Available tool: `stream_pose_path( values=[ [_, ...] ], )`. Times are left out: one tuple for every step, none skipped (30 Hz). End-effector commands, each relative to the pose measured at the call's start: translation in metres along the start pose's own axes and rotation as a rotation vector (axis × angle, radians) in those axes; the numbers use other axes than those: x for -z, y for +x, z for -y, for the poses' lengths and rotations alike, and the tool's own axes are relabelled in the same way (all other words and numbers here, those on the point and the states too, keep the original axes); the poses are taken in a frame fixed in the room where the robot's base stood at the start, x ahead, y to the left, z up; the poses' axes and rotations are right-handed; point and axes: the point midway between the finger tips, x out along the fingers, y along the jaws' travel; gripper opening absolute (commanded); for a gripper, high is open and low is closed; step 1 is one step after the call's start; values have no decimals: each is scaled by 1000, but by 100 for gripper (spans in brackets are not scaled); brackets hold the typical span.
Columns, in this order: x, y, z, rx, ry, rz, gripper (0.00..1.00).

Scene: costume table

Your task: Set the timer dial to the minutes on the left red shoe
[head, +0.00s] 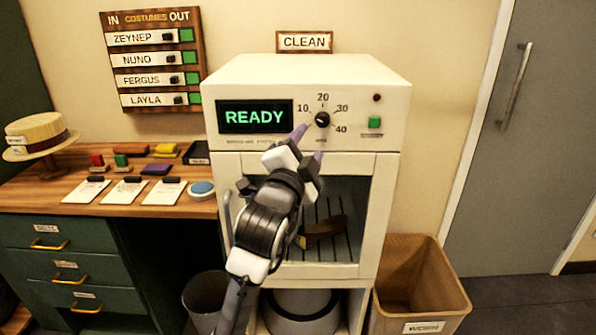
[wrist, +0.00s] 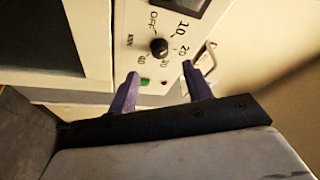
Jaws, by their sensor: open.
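The timer dial (head: 322,119) is a small black knob on the white machine's upper panel, with 10, 20, 30 and 40 around it. It also shows in the wrist view (wrist: 158,47), where OFF is readable too. Its exact pointer setting is too small to tell. My gripper (head: 308,144) has purple fingers and is open and empty, in front of the panel just below the dial. In the wrist view the fingertips (wrist: 158,76) are apart, with the dial beyond the gap. A brown, shoe-like object (head: 325,229) lies on the machine's slatted shelf. I cannot make out a red shoe.
The white machine (head: 390,95) has a READY display (head: 254,117) and a green button (head: 375,122) right of the dial. A wooden bin (head: 425,285) stands at right. The desk (head: 30,190) at left holds a straw hat (head: 38,130), cards and blocks.

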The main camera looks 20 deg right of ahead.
Motion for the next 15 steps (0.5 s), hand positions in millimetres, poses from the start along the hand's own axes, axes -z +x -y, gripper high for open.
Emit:
stream_pose_path(
  values=[
    [-2, -13, -2, 3, 1, 1, 50],
    [-2, -20, -2, 4, 1, 1, 50],
    [-2, -27, -2, 3, 1, 0, 50],
    [-2, -33, -2, 3, 1, 1, 50],
    [-2, -38, -2, 3, 2, 1, 50],
    [-2, -43, -1, 2, 1, 2, 50],
    [-1, -47, -1, 2, 0, 0, 50],
    [-1, -51, -1, 2, 1, 0, 50],
    [-1, -54, -1, 1, 1, 1, 50],
    [-1, -56, -1, 1, 1, 1, 50],
    [0, -58, 0, 1, 1, 1, 50],
    [0, -60, 0, 0, 1, 0, 50],
    [0, -61, 0, 0, 1, 0, 50],
    [0, -62, 0, 0, 1, 0, 50],
    [0, -62, 0, 0, 1, 0, 50]
  ],
)
